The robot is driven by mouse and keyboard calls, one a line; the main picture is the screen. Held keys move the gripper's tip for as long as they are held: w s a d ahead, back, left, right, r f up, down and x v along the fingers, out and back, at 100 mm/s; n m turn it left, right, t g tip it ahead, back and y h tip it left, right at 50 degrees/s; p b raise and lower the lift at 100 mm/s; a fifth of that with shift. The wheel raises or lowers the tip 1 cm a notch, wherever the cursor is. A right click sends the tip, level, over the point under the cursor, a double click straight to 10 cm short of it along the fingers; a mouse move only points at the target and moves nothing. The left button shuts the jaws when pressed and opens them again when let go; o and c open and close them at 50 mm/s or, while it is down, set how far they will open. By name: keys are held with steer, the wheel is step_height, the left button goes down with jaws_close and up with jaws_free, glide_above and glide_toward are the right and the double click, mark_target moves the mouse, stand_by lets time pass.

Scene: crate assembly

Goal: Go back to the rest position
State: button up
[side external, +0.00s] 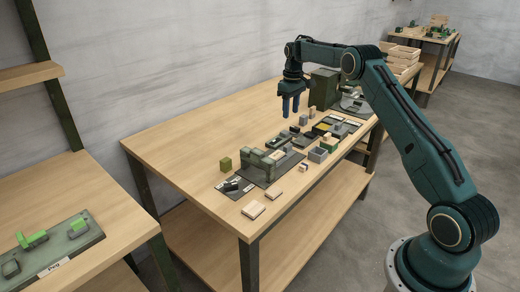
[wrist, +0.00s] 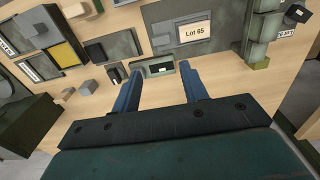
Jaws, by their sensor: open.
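My gripper (side external: 290,104) hangs above the middle of the table, at the end of my bent arm. In the side external view its two blue fingers point down and stand apart, with nothing between them. The wrist view also shows the open gripper (wrist: 158,72), its fingers spread over the table. A small dark tray (wrist: 160,67) lies below, between the fingertips in that picture. The gripper is clear of the parts.
The wooden table (side external: 165,140) carries plates, blocks and a grey-green fixture (side external: 258,165) along its front side. A tall dark green box (side external: 322,88) stands behind my gripper. A green cube (side external: 226,164) sits at the left. The table's left rear is bare.

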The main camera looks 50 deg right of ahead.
steer(key=s+a+r+t, duration=0.1)
steer(key=s+a+r, duration=0.5)
steer(key=a+r, duration=0.35)
steer(key=s+a+r+t, duration=0.2)
steer(key=s+a+r, duration=0.4)
steer(key=a+r, duration=0.35)
steer(key=s+a+r+t, duration=0.1)
steer(key=s+a, duration=0.3)
steer(key=s, duration=0.3)
steer(key=s+a+r, duration=0.1)
steer(key=s+a, duration=0.2)
steer(key=s, duration=0.3)
steer(key=s+a+f, duration=0.2)
steer(key=s+f, duration=0.1)
steer(key=s, duration=0.3)
steer(key=s+a+f+t, duration=0.1)
steer(key=s+a+f, duration=0.1)
steer(key=s, duration=0.5)
steer(key=shift+f+t, duration=0.3)
steer(key=shift+f, duration=0.3)
steer(key=shift+a, duration=0.1)
